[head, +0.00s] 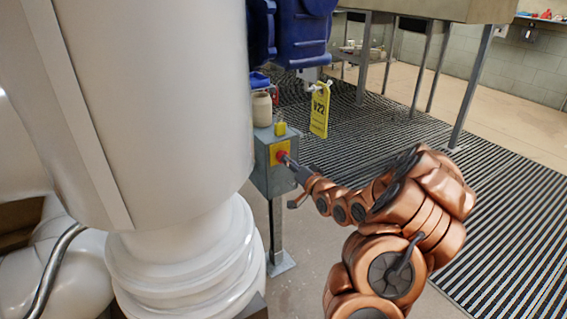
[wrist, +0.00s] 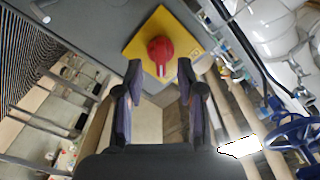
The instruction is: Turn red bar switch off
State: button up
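The red bar switch (wrist: 160,53) sits on a yellow plate (wrist: 183,29) on the face of a grey box (wrist: 100,22). In the head view the red switch (head: 282,156) shows small on the grey box (head: 262,172), which stands on a post. My gripper (wrist: 157,75) is open in the wrist view, with its two dark fingers on either side of the switch's lower part. I cannot tell whether the fingers touch it. In the head view my gripper (head: 290,164) reaches the box from the right, and its fingertips are too small to make out.
A yellow V22 tag (head: 320,110) hangs below blue machinery (head: 300,32). A blue handwheel (wrist: 295,128) shows at right in the wrist view. Grated floor (head: 480,215) lies open at right.

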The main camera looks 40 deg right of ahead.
jog(key=shift+w, duration=1.6)
grip_shut()
